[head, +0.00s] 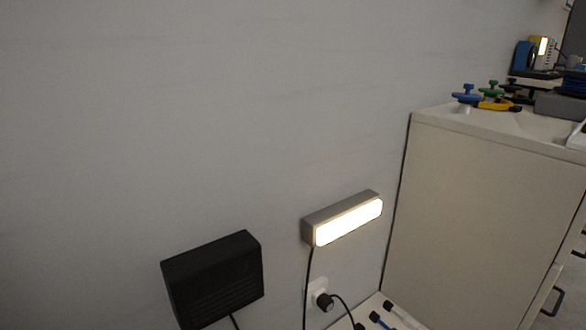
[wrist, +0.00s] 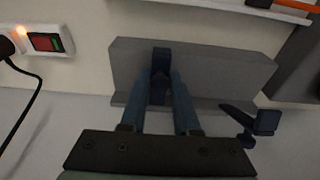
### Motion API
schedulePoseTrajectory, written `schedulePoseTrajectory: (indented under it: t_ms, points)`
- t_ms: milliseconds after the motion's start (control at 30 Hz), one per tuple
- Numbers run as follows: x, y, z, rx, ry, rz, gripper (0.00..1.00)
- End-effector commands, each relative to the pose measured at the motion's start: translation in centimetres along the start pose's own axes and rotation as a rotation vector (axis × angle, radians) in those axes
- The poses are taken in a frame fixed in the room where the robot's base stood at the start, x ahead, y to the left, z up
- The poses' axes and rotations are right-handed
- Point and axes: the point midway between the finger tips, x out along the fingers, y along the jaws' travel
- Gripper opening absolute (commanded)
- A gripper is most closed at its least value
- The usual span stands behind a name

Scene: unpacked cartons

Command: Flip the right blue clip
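In the wrist view, one dark blue clip (wrist: 160,62) stands upright against the front of a grey block. A second dark blue clip (wrist: 250,123) is farther right, at the block's lower right, with an arm sticking out to the upper left. My gripper (wrist: 162,80) has its two fingers apart, with their tips at either side of the left one of these clips. I cannot tell whether the fingers press on it or only straddle it. The right clip is clear of the fingers. My gripper does not show in the head view.
The grey block (wrist: 215,72) lies on a pale surface by the wall. A socket strip with a red switch (wrist: 45,42) and a black cable is at the left. The head view shows a lit lamp (head: 345,220), a black box (head: 212,280) and a pale cabinet (head: 470,200).

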Motion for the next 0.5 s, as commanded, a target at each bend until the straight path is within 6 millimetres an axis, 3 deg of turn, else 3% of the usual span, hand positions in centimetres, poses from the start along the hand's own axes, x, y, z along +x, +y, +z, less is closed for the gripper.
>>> schedulePoseTrajectory:
  t_ms: [33,133,500]
  points:
    - [-0.01,0.00,0.00,0.000,0.000,0.000,0.17]
    - [-0.01,0.00,0.00,0.000,0.000,0.000,0.00]
    - [-0.68,0.00,-0.52,-0.001,0.002,0.000,0.00]
